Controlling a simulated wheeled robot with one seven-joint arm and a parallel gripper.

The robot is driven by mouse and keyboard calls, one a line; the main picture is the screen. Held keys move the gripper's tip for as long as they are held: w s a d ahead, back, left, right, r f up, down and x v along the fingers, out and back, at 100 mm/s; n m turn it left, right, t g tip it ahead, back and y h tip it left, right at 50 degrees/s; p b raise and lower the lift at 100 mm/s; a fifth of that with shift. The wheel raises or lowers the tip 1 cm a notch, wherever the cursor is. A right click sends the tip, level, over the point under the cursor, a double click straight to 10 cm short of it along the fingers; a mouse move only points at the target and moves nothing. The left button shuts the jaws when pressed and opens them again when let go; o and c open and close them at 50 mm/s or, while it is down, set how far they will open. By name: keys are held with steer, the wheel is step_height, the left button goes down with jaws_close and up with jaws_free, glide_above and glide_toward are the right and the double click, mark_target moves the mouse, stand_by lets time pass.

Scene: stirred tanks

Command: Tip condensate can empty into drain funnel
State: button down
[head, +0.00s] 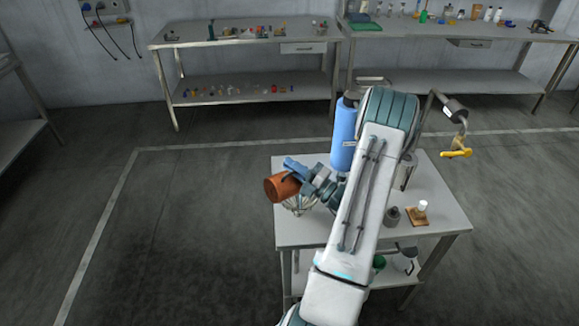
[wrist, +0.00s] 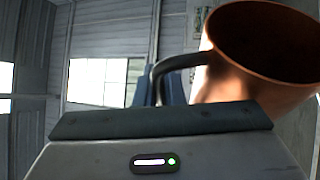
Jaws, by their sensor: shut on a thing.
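The condensate can (head: 281,187) is a copper-coloured cup, held tilted on its side at the left edge of the near table. In the wrist view the can (wrist: 235,75) shows its dark open mouth at upper right, and its dark curved handle reaches to my gripper. My gripper (head: 300,172) is shut on the can, apparently by that handle. A pale, ribbed thing (head: 300,208), probably the drain funnel, shows just below the can. The can and gripper partly hide it. I cannot see what is inside the can.
My arm crosses the table's middle. At right are a dark bottle (head: 392,217), a brown block with a white top (head: 417,214) and a pipe with a yellow handle (head: 457,153). Floor left of the table is clear.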

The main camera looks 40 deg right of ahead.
steer(key=shift+d+r+m+t+h+p, duration=0.3)
steer(key=shift+d+m+p, duration=0.35)
steer(key=shift+m, duration=0.15)
steer(key=shift+d+r+m+t+h+p, duration=0.2)
steer(key=shift+d+m+t+h+p, duration=0.1)
steer(key=shift+d+m+p, duration=0.4)
steer(key=shift+d+m, duration=0.3)
steer(key=shift+m, duration=0.3)
steer(key=shift+r+h, duration=0.1)
steer(key=shift+h, duration=0.2)
stand_by(0.8)
